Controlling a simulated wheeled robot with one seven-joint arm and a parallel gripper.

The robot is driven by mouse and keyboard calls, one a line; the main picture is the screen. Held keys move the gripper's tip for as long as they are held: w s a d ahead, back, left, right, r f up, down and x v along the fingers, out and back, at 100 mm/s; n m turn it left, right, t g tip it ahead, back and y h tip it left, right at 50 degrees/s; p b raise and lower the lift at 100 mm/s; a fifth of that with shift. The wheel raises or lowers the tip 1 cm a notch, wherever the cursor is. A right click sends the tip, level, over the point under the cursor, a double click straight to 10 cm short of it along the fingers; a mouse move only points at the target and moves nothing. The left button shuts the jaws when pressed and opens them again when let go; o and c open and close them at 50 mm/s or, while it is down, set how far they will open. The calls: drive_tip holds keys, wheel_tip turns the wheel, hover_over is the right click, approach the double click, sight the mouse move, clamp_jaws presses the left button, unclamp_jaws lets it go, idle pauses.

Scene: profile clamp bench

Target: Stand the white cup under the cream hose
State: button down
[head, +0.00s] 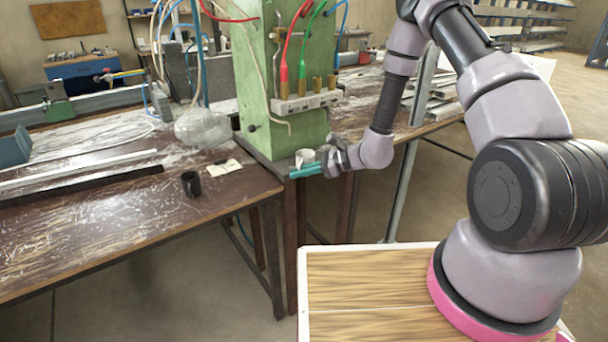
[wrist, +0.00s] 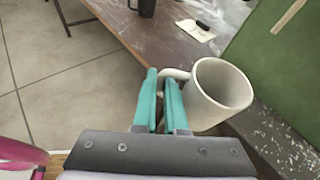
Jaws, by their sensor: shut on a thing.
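The white cup (head: 305,156) is upright at the front of the green machine, by the corner of its dark base. In the wrist view the white cup (wrist: 215,95) shows its open mouth, with its handle toward my gripper. My gripper (wrist: 161,75) has its teal fingers shut on the cup's handle; in the head view my gripper (head: 306,170) is at the cup's near side. Whether the cup's bottom touches the base is hidden. The cream hose (head: 288,124) runs down the machine's left side, and its lower end hangs above and slightly left of the cup.
The green machine (head: 258,75) has red, green and blue hoses on a white manifold (head: 306,102). A dark mug (head: 191,184) stands on the brown bench (head: 90,225) to the left, near paper with a black marker (head: 224,167). A clear plastic bag (head: 202,128) lies behind.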

sight(285, 173)
drive_tip(key=shift+w+a+f, duration=0.15)
drive_tip(key=shift+w+a, duration=0.65)
drive_tip(key=shift+w, duration=0.4)
drive_tip(key=shift+w+a+f, duration=0.1)
drive_tip(key=shift+w+a, duration=0.75)
drive_tip(key=shift+w, duration=0.3)
drive_tip(key=shift+w+a+f, duration=0.15)
drive_tip(key=shift+w+a, duration=0.65)
drive_tip(key=shift+w, duration=0.4)
drive_tip(key=shift+f, duration=0.3)
drive_tip(key=c, duration=0.9)
unclamp_jaws()
drive_tip(key=s+d, duration=0.1)
drive_tip(key=d, duration=0.8)
drive_tip(key=shift+s+d, duration=0.4)
drive_tip(key=shift+r, duration=0.1)
